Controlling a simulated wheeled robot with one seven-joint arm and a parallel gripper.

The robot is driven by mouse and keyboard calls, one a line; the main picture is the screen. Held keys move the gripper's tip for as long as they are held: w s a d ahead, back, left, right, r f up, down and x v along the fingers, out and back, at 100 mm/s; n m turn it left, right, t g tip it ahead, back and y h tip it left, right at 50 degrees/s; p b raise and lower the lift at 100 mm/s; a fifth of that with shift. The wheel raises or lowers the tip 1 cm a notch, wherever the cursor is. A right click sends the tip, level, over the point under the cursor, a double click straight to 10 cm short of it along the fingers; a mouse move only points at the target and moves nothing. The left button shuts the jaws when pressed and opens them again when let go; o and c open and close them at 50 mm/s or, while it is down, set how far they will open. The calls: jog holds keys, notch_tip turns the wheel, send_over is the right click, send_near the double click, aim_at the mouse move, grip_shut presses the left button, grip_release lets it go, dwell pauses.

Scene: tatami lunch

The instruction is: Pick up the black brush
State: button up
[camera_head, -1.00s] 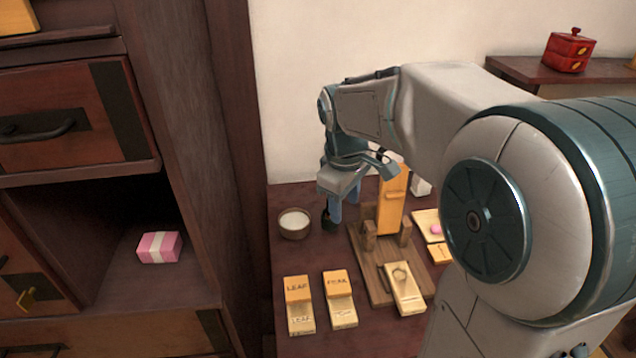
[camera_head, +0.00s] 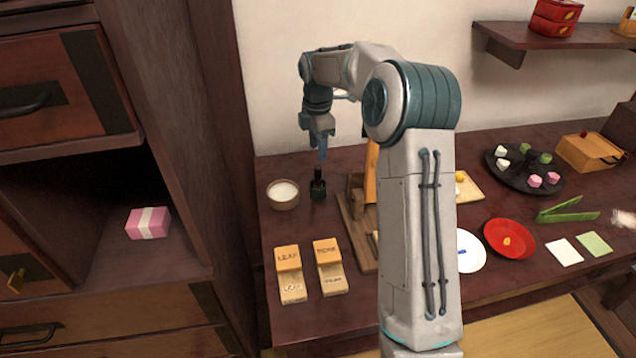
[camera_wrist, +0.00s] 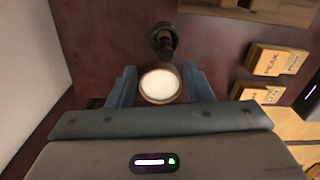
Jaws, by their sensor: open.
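A small dark upright object (camera_head: 318,186), which looks like the black brush in a dark greenish holder, stands on the table just right of a bowl of white powder (camera_head: 283,205). In the wrist view the brush (camera_wrist: 164,38) stands beyond the bowl (camera_wrist: 160,97), its dark handle toward me. My gripper (camera_head: 322,152) points down, just above the brush in the head view. In the wrist view my gripper (camera_wrist: 159,74) is open and empty, with the bowl showing between its fingers. The gap in height to the brush is hard to tell.
A wooden stand (camera_head: 355,222) is right of the brush. Two labelled wooden boxes (camera_head: 288,258) (camera_head: 327,252) are in front. The wall is close behind, and a dark cabinet (camera_head: 212,150) stands left. A black tray (camera_head: 525,182) and a red plate (camera_head: 497,236) lie further right.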

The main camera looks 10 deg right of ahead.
aim_at(318, 167)
notch_tip(318, 167, down, 4)
jog(key=shift+f, duration=0.15)
jog(key=f, duration=0.5)
jog(key=shift+s+b, duration=0.35)
jog(key=shift+s, duration=0.05)
grip_shut()
